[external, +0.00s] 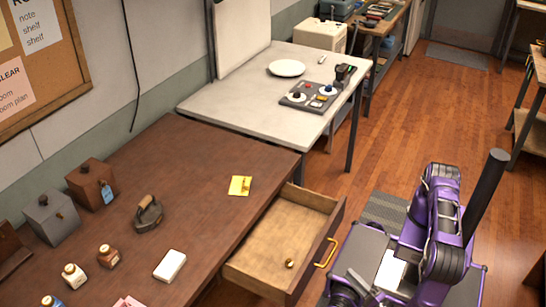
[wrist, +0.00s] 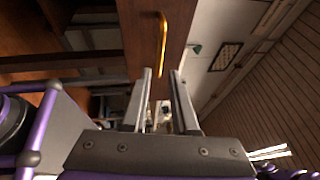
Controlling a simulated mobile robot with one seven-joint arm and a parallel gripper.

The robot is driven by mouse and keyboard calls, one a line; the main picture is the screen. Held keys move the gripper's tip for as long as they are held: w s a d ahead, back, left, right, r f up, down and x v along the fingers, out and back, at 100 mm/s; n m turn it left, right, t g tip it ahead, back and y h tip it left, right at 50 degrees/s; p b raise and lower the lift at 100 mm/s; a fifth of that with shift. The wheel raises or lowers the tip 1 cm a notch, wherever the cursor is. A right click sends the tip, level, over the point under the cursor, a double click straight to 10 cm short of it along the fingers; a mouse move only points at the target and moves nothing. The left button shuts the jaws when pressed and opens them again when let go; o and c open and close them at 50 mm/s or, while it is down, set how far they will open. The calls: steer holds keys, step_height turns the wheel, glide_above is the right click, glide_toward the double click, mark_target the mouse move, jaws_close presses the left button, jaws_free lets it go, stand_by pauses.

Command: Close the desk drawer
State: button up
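The brown wooden desk (external: 215,160) has its drawer (external: 270,235) pulled well out. The drawer front has a yellow-gold handle (external: 326,252), and a small brass round object (external: 290,263) lies inside the drawer. In the wrist view the drawer front (wrist: 138,30) and its handle (wrist: 162,45) show beyond my fingertips. My gripper (wrist: 164,76) is open, with its two fingers apart and nothing visibly held between them. The handle lies ahead of the gap between the fingers; I cannot tell the exact distance. In the external view my gripper is hard to make out among my arm parts.
On the desk are a flat iron (external: 149,214), a yellow note (external: 240,186), a white block (external: 170,265), small bottles and two boxes. A white table (external: 240,100) with a plate (external: 287,68) and a control panel stands behind. Wooden floor (external: 415,130) is clear behind my base.

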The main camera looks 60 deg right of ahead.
mark_target(331, 255)
steer(key=x, duration=1)
steer(key=shift+w+d, duration=0.15)
steer(key=shift+w, duration=0.15)
jaws_close()
stand_by(0.9)
